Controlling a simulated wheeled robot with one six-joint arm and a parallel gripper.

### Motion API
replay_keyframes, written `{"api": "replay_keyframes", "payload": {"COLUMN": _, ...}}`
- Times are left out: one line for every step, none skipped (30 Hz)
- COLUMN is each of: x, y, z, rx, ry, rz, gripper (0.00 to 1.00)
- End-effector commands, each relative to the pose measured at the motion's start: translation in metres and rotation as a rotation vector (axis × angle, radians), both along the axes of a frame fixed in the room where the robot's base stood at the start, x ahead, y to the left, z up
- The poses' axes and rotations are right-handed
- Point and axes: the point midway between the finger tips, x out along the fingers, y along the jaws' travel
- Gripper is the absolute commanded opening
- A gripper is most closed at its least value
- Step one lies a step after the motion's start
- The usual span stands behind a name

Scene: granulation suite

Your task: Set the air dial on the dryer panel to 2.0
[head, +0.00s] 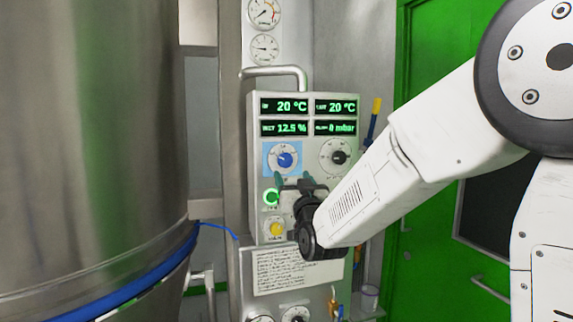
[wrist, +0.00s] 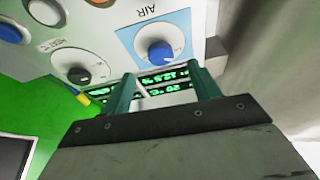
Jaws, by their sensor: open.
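The dryer panel (head: 300,213) is a pale upright box in the head view. Its air dial (head: 285,160) is a blue knob on a white round scale with a light blue backing, at the left below the readouts. In the wrist view the panel appears upside down, with the blue air dial (wrist: 160,53) near the top middle beside the word AIR. The dial's setting is too small to read. My gripper (head: 293,180) is open and empty, just below the dial. In the wrist view its two green fingers (wrist: 163,85) stand apart, with the dial beyond and between them.
A black dial (head: 338,157) is right of the air dial. A lit green button (head: 271,197) and a yellow knob (head: 276,229) sit below. The green readouts (head: 310,116) include 20 °C and 12.5 %. A large steel vessel (head: 95,150) fills the left.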

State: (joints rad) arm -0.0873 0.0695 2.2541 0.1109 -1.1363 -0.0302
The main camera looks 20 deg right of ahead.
Motion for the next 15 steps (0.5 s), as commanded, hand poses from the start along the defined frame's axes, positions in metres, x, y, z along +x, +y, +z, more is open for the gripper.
{"api": "replay_keyframes", "payload": {"x": 0.003, "y": 0.0, "z": 0.002, "rx": 0.0, "ry": -0.01, "rz": -0.001, "gripper": 0.61}}
{"api": "replay_keyframes", "payload": {"x": 0.006, "y": 0.0, "z": 0.003, "rx": 0.0, "ry": -0.014, "rz": -0.002, "gripper": 0.61}}
{"api": "replay_keyframes", "payload": {"x": 0.01, "y": 0.0, "z": 0.006, "rx": 0.0, "ry": -0.016, "rz": -0.002, "gripper": 0.61}}
{"api": "replay_keyframes", "payload": {"x": 0.013, "y": 0.0, "z": 0.007, "rx": 0.0, "ry": -0.016, "rz": -0.002, "gripper": 0.61}}
{"api": "replay_keyframes", "payload": {"x": 0.018, "y": 0.0, "z": 0.009, "rx": 0.0, "ry": -0.016, "rz": -0.002, "gripper": 0.61}}
{"api": "replay_keyframes", "payload": {"x": 0.024, "y": 0.0, "z": 0.011, "rx": 0.0, "ry": -0.015, "rz": -0.002, "gripper": 0.61}}
{"api": "replay_keyframes", "payload": {"x": 0.029, "y": -0.001, "z": 0.013, "rx": 0.0, "ry": -0.016, "rz": -0.002, "gripper": 0.61}}
{"api": "replay_keyframes", "payload": {"x": 0.033, "y": -0.001, "z": 0.015, "rx": 0.0, "ry": -0.016, "rz": -0.002, "gripper": 0.61}}
{"api": "replay_keyframes", "payload": {"x": 0.04, "y": -0.001, "z": 0.018, "rx": 0.0, "ry": -0.015, "rz": -0.001, "gripper": 0.61}}
{"api": "replay_keyframes", "payload": {"x": 0.044, "y": -0.001, "z": 0.019, "rx": 0.0, "ry": -0.015, "rz": -0.001, "gripper": 0.61}}
{"api": "replay_keyframes", "payload": {"x": 0.048, "y": -0.001, "z": 0.021, "rx": 0.0, "ry": -0.015, "rz": -0.001, "gripper": 0.61}}
{"api": "replay_keyframes", "payload": {"x": 0.053, "y": -0.001, "z": 0.024, "rx": 0.0, "ry": -0.015, "rz": -0.001, "gripper": 0.61}}
{"api": "replay_keyframes", "payload": {"x": 0.057, "y": -0.001, "z": 0.025, "rx": 0.0, "ry": -0.014, "rz": -0.001, "gripper": 0.61}}
{"api": "replay_keyframes", "payload": {"x": 0.06, "y": -0.001, "z": 0.026, "rx": 0.0, "ry": -0.014, "rz": -0.001, "gripper": 0.61}}
{"api": "replay_keyframes", "payload": {"x": 0.063, "y": -0.001, "z": 0.027, "rx": 0.0, "ry": -0.013, "rz": -0.001, "gripper": 0.61}}
